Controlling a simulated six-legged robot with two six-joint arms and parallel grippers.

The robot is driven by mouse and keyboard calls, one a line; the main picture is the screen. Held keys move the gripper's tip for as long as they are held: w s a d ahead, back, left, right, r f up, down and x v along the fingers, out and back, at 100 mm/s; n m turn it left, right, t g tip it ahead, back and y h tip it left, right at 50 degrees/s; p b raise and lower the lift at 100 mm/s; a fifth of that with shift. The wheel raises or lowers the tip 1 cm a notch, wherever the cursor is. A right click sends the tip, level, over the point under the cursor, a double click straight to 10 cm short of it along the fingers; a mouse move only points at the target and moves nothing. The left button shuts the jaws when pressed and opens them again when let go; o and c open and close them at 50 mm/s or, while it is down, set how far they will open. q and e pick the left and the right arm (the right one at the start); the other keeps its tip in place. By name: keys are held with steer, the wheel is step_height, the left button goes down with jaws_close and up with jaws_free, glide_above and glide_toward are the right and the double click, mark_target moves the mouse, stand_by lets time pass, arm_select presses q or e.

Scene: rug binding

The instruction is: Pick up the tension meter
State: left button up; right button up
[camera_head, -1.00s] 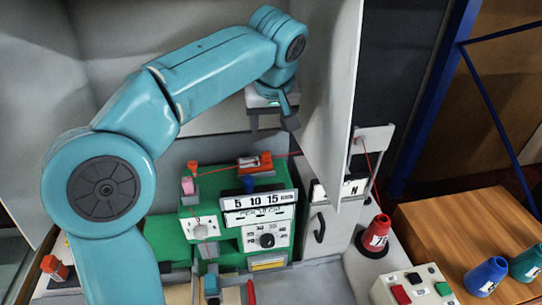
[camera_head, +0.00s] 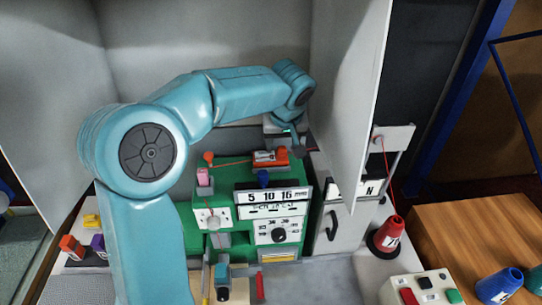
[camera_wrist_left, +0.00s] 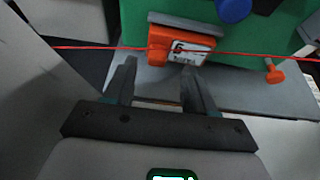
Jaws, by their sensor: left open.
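The tension meter is the small orange device (camera_head: 270,157) on top of the green machine in the head view, with the red thread running to it. In the left wrist view the orange meter (camera_wrist_left: 182,45) shows a white face with a dark digit, and the red thread crosses it. My left gripper (camera_head: 292,143) is just behind and to the right of the meter in the head view. In the left wrist view the two fingers of the left gripper (camera_wrist_left: 158,70) are apart, with their tips just short of the meter and nothing between them. My right gripper is not in view.
The green machine (camera_head: 207,240) has a dial and a number plate. An orange peg (camera_wrist_left: 273,72) stands beside the meter on a grey shelf. A white panel (camera_head: 345,100) rises to the right of the gripper. A red cone (camera_head: 388,236) stands farther right.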

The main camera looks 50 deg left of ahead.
mark_target(282, 148)
arm_select(q)
steer(key=x, duration=0.4)
steer(key=shift+w+p, duration=0.25)
steer(key=shift+p, duration=0.1)
steer(key=shift+s+d+r, duration=0.1)
steer(key=shift+s+r, duration=0.05)
steer(key=shift+s, duration=0.05)
steer(key=shift+c, duration=0.6)
steer(key=shift+w, duration=0.15)
jaws_close()
